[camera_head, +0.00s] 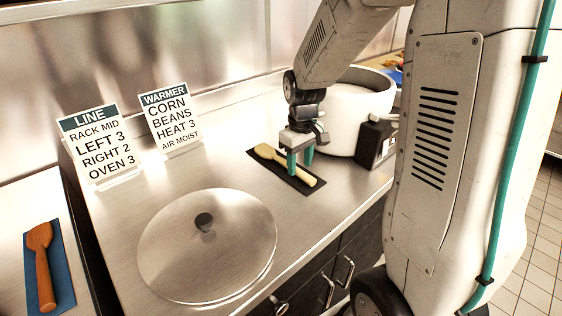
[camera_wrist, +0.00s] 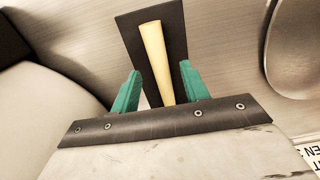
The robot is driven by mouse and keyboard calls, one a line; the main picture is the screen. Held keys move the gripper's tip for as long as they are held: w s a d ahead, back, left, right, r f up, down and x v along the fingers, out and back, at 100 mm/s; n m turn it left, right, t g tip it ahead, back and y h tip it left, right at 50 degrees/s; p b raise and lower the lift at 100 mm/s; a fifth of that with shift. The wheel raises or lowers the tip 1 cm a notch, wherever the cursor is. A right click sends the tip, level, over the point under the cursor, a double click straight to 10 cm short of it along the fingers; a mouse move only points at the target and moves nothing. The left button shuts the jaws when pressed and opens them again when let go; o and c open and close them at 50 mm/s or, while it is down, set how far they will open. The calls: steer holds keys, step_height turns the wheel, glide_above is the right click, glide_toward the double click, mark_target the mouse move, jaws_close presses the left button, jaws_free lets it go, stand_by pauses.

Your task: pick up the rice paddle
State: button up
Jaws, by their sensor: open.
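A pale yellow rice paddle (camera_head: 265,152) lies on a black mat (camera_head: 257,163) on the steel counter, beside the white pot. My gripper (camera_head: 300,164) is over the paddle, its two green fingers pointing down. In the wrist view the gripper (camera_wrist: 158,90) is open, with one finger on each side of the paddle's handle (camera_wrist: 154,48). The handle runs between the fingers. Whether they touch it cannot be told. The rest of the paddle is hidden below the frame in that view.
A white round warmer pot (camera_head: 345,110) stands just right of the mat. A large steel lid (camera_head: 165,250) lies at front left. Two signs, LINE (camera_head: 98,150) and WARMER (camera_head: 170,119), stand behind. A brown spatula (camera_head: 42,265) lies on a blue mat (camera_head: 62,262) at far left.

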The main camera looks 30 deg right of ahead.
step_height(320, 180, down, 2)
jaws_close()
steer(key=shift+r, duration=0.1)
